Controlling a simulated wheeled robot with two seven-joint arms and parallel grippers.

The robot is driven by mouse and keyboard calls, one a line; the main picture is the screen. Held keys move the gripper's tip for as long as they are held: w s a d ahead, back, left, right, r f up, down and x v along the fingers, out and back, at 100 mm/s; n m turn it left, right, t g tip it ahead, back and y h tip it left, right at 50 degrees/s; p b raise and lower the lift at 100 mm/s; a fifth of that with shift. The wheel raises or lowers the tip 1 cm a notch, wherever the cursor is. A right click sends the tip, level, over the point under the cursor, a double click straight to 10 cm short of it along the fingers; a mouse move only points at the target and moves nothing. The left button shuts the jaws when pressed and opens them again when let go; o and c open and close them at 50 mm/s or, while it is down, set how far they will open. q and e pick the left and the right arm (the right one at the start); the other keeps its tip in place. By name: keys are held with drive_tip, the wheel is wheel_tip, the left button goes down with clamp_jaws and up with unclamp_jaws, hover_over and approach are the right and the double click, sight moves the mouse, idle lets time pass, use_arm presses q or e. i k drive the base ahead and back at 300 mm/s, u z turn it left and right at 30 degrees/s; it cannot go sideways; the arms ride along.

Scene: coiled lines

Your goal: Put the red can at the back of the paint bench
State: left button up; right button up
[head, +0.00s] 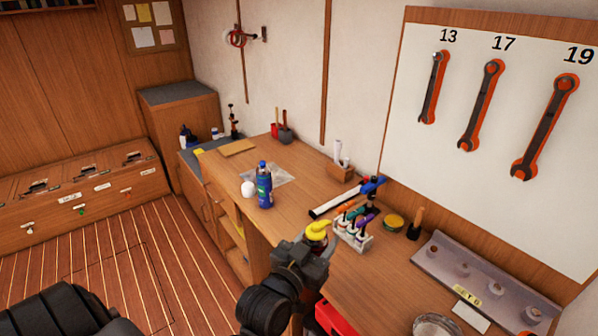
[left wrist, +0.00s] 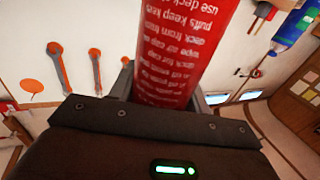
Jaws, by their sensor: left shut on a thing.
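My left gripper (head: 312,248) is shut on the red can (left wrist: 182,50), which has white lettering and fills the middle of the left wrist view. In the head view my gripper hides the can's body; a yellow piece (head: 317,229) shows at the fingertips, and I cannot tell whether it is the can's top. The gripper is over the front part of the wooden paint bench (head: 308,188). The height of the can above the bench is unclear. My right gripper is not in view.
A blue can (head: 264,186) and a white ball (head: 248,189) stand on the bench's left half. A black-and-white tube (head: 332,205) lies behind. A grey tray (head: 465,266) is at the right.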

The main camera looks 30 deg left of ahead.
sight(308, 156)
drive_tip(key=u, duration=2.35)
drive_tip(key=i, duration=3.5)
drive_tip(key=z, duration=4.3)
drive_tip(key=i, duration=0.5)
drive_tip(key=z, duration=0.05)
